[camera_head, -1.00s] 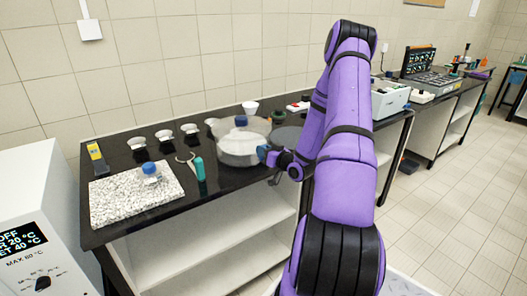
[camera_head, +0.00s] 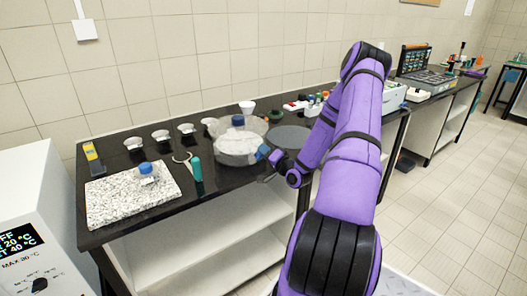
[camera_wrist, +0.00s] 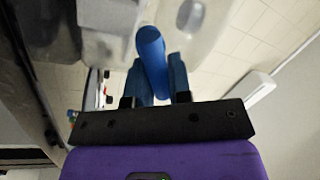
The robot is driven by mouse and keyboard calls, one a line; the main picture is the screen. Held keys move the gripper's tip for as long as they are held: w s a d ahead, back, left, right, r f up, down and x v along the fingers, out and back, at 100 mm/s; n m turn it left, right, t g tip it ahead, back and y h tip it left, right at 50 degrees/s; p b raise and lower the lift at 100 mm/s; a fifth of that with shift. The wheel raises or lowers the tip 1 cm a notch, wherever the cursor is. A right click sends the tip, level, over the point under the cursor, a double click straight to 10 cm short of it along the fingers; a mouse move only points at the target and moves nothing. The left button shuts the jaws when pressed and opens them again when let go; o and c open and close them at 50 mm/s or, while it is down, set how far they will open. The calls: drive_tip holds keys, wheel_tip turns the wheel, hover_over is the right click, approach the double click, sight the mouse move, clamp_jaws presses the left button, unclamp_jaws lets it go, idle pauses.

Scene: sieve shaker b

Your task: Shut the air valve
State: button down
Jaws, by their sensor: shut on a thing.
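A clear round vessel (camera_head: 238,152) with a blue-capped bottle (camera_head: 238,121) showing inside or behind its wall stands on the black bench. My gripper (camera_head: 264,152) is at the vessel's right side, at its wall. In the wrist view, the two blue fingers (camera_wrist: 160,78) are closed about a blue cylindrical part (camera_wrist: 151,42), which looks like the handle of the air valve. The clear vessel wall (camera_wrist: 205,32) is right beside it. The valve's body and its exact turn are hidden by the fingers and the blur.
A speckled stone slab (camera_head: 120,200) bears a small blue-capped bottle (camera_head: 146,170). A teal-handled tool (camera_head: 196,170) lies left of the vessel. Several white dishes (camera_head: 160,136) stand behind. A grey disc (camera_head: 290,137) and a tube rack (camera_head: 312,108) are to the right.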

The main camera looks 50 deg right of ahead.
drive_tip(key=m, duration=0.2)
drive_tip(key=f+m+h, duration=0.1)
drive_tip(key=m, duration=0.4)
drive_tip(key=shift+d+f+h, duration=0.25)
drive_tip(key=shift+f+h, duration=0.1)
drive_tip(key=shift+h, duration=0.05)
drive_tip(key=shift+s+m, duration=0.1)
drive_tip(key=shift+m, duration=0.3)
drive_tip(key=c, duration=1.1)
unclamp_jaws()
drive_tip(key=v, duration=1)
drive_tip(key=shift+s+a+f, duration=0.1)
drive_tip(key=shift+s+f, duration=0.25)
